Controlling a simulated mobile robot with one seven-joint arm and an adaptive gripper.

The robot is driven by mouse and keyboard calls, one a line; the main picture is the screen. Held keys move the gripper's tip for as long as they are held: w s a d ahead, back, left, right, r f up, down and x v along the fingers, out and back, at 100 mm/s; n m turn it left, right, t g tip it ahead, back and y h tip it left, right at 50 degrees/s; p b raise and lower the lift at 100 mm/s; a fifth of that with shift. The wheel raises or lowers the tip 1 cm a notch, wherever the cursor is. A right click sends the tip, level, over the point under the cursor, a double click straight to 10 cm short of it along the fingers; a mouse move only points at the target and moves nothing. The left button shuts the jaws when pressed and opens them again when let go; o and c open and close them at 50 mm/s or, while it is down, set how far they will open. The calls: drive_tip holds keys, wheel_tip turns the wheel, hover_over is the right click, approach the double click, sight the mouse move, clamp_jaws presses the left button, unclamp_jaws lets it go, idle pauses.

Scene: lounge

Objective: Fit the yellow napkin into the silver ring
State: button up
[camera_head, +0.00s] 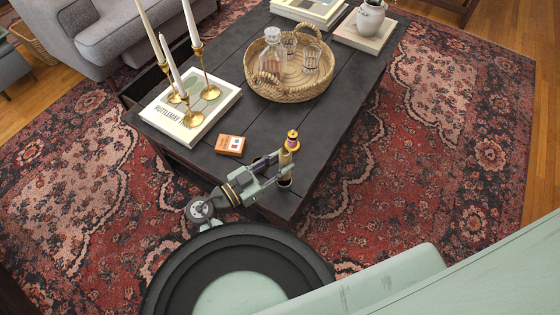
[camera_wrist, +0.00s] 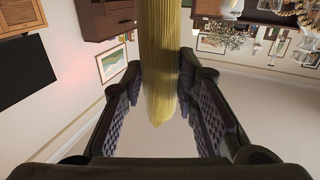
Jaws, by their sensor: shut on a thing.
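My gripper (camera_head: 284,165) is over the near right corner of the dark coffee table. It is shut on the yellow napkin (camera_head: 290,143), a slim yellow roll that stands up above the fingers in the head view.
The dark table (camera_head: 225,75) carries an orange card box (camera_head: 230,145) left of the gripper, gold candlesticks (camera_head: 203,88) on a book, and a wicker tray (camera_head: 264,92) with a carafe and glasses. A potted vase (camera_head: 371,17) stands at the back right. Patterned rug (camera_head: 440,150) surrounds the table.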

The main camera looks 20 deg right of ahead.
drive_tip(key=shift+f+b, duration=0.4)
drive_tip(key=shift+f, duration=0.55)
drive_tip(key=shift+r, duration=0.1)
drive_tip(key=shift+a+f+b, duration=0.1)
drive_tip(key=shift+f+b, duration=0.15)
drive_tip(key=shift+b, duration=0.5)
drive_tip(key=shift+f+b, duration=1.75)
drive_tip(key=shift+b, duration=0.25)
drive_tip(key=o, duration=1.2)
drive_tip(key=shift+b+v, duration=0.55)
drive_tip(key=shift+v, duration=2.45)
